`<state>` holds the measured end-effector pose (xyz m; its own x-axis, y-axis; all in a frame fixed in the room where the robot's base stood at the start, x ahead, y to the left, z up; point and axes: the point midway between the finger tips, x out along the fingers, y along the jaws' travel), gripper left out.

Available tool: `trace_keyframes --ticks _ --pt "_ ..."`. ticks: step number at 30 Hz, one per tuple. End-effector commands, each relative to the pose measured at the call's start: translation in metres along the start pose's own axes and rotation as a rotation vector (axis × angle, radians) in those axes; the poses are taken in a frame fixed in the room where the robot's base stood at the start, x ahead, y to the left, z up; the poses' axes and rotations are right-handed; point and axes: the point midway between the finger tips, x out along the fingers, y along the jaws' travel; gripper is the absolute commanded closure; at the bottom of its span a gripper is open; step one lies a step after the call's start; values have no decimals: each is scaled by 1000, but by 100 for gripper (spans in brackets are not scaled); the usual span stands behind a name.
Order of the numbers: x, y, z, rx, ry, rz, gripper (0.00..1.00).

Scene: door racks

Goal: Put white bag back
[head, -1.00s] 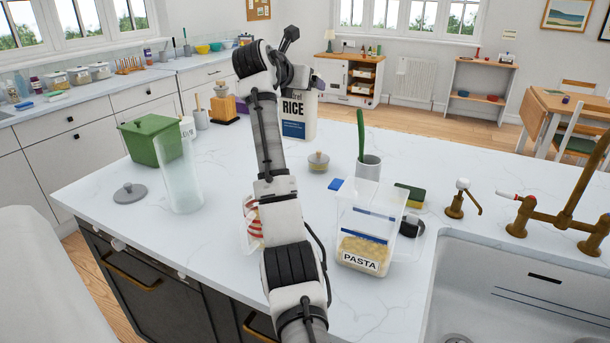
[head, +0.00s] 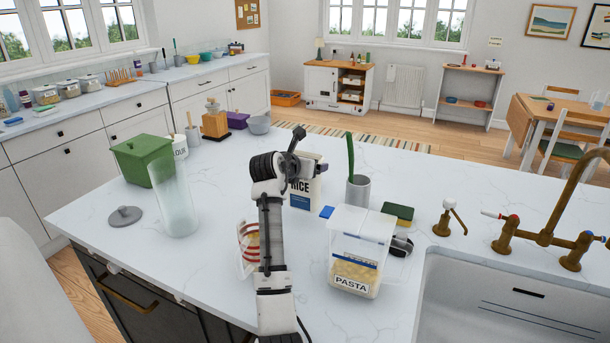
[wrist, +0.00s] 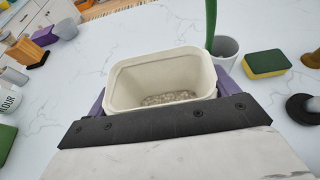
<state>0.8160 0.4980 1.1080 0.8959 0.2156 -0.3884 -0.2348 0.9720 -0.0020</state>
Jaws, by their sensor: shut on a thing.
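The white bag (head: 304,193), an open white container with "RICE" on a blue-marked front, is partly hidden behind my arm in the head view. In the wrist view its open rim (wrist: 112,98) faces me, with pale grains at the bottom. My gripper (wrist: 160,98) is shut on it, with purple fingers at its left and right sides. The bag is upright or nearly so, low over the island counter; I cannot tell whether its base touches.
Right of my arm stand the pasta box (head: 355,255), a grey cup (head: 358,192) with a green handle and a sponge (head: 398,212). A red-striped container (head: 248,245) is beside my arm. A clear vase (head: 175,200) and green bin (head: 145,160) stand left.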

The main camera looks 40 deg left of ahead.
Motion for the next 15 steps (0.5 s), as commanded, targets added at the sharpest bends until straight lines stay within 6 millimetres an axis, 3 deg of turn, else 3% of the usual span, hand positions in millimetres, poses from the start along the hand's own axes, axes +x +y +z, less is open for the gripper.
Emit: trace_keyframes --ticks 5,11,15 --pt "4 0 -11 1 -1 1 66" --pt "15 1 -38 -1 0 2 66" --pt "17 0 -41 2 -3 1 66"
